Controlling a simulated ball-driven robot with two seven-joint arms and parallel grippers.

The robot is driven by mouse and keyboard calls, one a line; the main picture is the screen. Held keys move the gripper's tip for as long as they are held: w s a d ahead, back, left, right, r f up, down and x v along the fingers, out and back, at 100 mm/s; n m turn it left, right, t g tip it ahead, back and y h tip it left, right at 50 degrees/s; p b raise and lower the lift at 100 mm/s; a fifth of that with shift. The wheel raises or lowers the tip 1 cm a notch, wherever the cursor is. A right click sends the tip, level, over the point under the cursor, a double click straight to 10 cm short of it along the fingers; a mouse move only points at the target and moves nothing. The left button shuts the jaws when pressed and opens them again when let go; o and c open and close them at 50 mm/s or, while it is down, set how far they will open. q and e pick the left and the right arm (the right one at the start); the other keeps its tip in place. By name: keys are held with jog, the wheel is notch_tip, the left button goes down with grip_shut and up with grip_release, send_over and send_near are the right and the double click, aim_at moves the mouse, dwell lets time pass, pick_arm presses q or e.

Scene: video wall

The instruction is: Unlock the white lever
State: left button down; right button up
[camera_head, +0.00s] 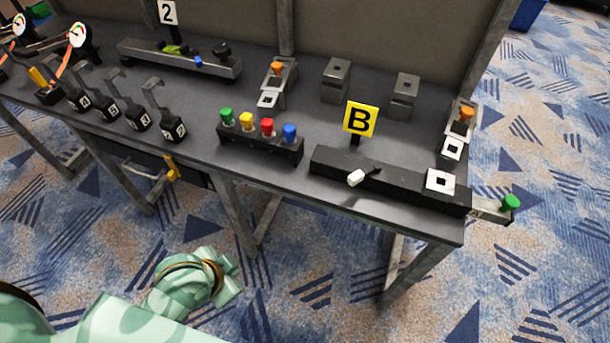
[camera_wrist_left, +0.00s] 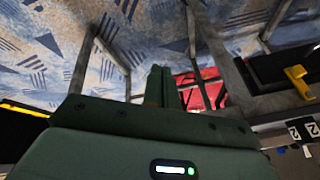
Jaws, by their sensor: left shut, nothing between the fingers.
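The white lever (camera_head: 356,178) is a short white-tipped handle on a long black box (camera_head: 410,191) at the front right of the table, under a yellow sign marked B (camera_head: 360,119). Its tip points toward the table's front edge. My left gripper (camera_wrist_left: 158,84) shows in the left wrist view, with its dark fingers together and empty. In the head view, my pale green left arm is at the bottom left, in front of the table and well away from the lever. The lever is not visible in the left wrist view. My right gripper is in neither view.
The dark table (camera_head: 300,178) holds a black block with green, yellow, red and blue knobs (camera_head: 260,147), and several numbered black levers at the left. A green knob (camera_head: 511,202) sticks out past the right edge. A yellow handle (camera_head: 172,170) hangs below the front edge.

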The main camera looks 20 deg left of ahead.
pick_arm(q)
jog(key=w+d+r+n+h, duration=0.3)
jog(key=w+d+n+h, duration=0.1)
jog(key=w+d+h, duration=0.55)
jog(key=w+a+r+n+t+h, duration=0.3)
jog(key=w+r+n+t, duration=0.3)
jog(key=w+r+n, duration=0.2)
jog(key=w+n+h, duration=0.1)
jog(key=w+n, duration=0.1)
jog(key=w, duration=0.1)
jog(key=shift+a+b, duration=0.3)
jog(key=shift+w+d+h, duration=0.1)
jog(key=shift+h, duration=0.15)
